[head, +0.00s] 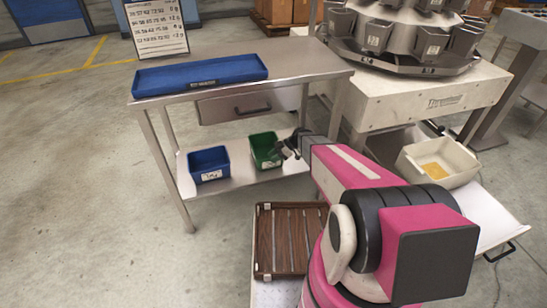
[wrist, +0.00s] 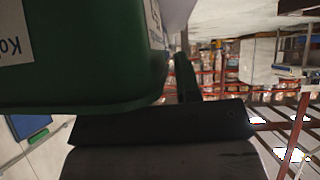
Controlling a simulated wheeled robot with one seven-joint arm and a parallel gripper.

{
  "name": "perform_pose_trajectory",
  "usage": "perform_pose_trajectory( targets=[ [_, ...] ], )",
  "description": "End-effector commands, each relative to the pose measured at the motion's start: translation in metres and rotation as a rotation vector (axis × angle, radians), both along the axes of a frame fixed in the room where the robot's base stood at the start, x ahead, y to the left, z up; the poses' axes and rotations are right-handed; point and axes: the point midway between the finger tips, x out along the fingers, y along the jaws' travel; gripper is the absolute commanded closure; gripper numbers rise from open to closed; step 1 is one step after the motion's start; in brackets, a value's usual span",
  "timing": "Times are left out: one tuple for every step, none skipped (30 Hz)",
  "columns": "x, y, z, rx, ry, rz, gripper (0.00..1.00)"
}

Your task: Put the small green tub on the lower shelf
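The small green tub (head: 264,149) is at the lower shelf (head: 240,180) of the steel table, right of a blue tub. I cannot tell whether its base rests on the shelf. My gripper (head: 291,146) is at the tub's right side, touching or very close to it. In the wrist view the green tub (wrist: 80,60) fills the upper left, with white labels on it. One dark finger (wrist: 186,78) shows beside its wall; the other finger is hidden, so whether the gripper is closed on the wall is unclear.
A blue tub (head: 209,164) stands on the lower shelf's left part. A blue tray (head: 200,75) lies on the tabletop above, over a drawer (head: 246,106). A brown slatted crate (head: 288,240) is in front. A cream bin (head: 437,162) is at the right.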

Motion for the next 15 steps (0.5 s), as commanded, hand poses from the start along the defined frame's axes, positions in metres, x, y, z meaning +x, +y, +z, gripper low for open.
perform_pose_trajectory(
  targets=[
    [0.000,0.000,0.001,0.000,0.000,0.000,0.70],
    [0.000,0.000,0.002,0.000,0.000,0.000,0.70],
    [0.000,-0.002,0.003,0.000,0.000,0.000,0.70],
    [0.001,-0.003,0.004,0.000,-0.001,-0.001,0.70],
    [0.001,-0.005,0.005,0.000,-0.001,-0.001,0.70],
    [0.002,-0.008,0.008,-0.001,-0.001,-0.001,0.70],
    [0.002,-0.011,0.010,-0.001,-0.001,-0.001,0.70],
    [0.003,-0.014,0.012,-0.001,-0.001,-0.001,0.70],
    [0.004,-0.018,0.016,-0.001,-0.001,-0.001,0.70],
    [0.005,-0.022,0.019,-0.001,-0.001,-0.001,0.70],
    [0.006,-0.026,0.022,-0.001,-0.001,-0.002,0.70],
    [0.007,-0.030,0.026,-0.001,-0.001,-0.002,0.70],
    [0.008,-0.034,0.029,-0.001,-0.001,-0.002,0.70],
    [0.009,-0.038,0.031,-0.001,-0.001,-0.002,0.70],
    [0.010,-0.043,0.035,0.000,0.000,-0.002,0.70]
  ],
)
